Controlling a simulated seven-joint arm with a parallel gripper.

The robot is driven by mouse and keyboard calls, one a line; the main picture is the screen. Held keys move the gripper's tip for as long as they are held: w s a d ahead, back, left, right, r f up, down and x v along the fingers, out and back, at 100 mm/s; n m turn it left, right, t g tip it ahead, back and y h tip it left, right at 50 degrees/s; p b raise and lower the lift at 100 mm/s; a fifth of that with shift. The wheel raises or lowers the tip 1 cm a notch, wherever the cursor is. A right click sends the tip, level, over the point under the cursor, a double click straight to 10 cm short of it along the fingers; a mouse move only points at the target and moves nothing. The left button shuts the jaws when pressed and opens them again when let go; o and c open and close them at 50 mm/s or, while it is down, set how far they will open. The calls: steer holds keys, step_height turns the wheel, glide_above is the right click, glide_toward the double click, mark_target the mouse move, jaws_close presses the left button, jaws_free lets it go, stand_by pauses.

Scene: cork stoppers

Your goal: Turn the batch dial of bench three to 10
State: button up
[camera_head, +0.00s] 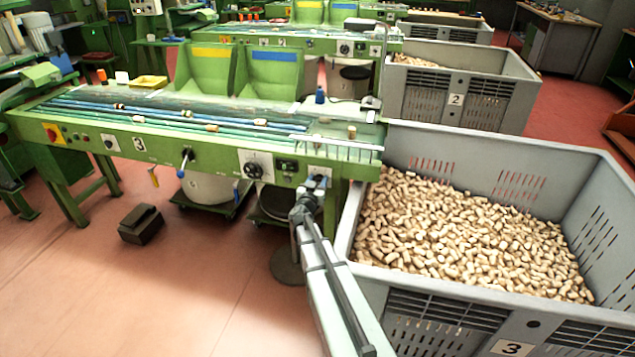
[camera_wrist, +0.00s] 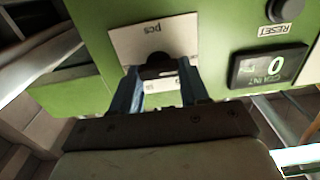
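Bench three (camera_head: 139,144) is green with a control panel along its front edge. A white plate (camera_wrist: 125,45) marked "pcs" shows upside down in the wrist view, with a dark knob, the batch dial (camera_wrist: 160,65), on it. The fingers of my gripper (camera_wrist: 160,75) lie on both sides of the knob, with no clear gap seen, and appear shut on it. They hide part of the plate, and the dial's setting is not readable. In the head view my gripper (camera_head: 316,186) is at the panel's right end, covering the dial.
A count display (camera_wrist: 268,65) reads 0, with a black reset button (camera_wrist: 278,10) near it. A larger black dial (camera_head: 254,170) and a blue-tipped lever (camera_head: 186,158) are further left on the panel. A grey crate (camera_head: 393,270) of corks stands close on the right.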

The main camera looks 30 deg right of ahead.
steer(key=c, duration=0.5)
steer(key=m, duration=0.5)
steer(key=shift+s+d+m, duration=0.1)
steer(key=shift+s+m, duration=0.05)
steer(key=shift+m, duration=0.25)
steer(key=m, duration=0.5)
steer(key=shift+f, duration=0.1)
steer(key=m, duration=0.6)
steer(key=shift+f+m, duration=0.15)
steer(key=shift+m, duration=0.25)
steer(key=m, duration=0.6)
steer(key=shift+f, duration=0.1)
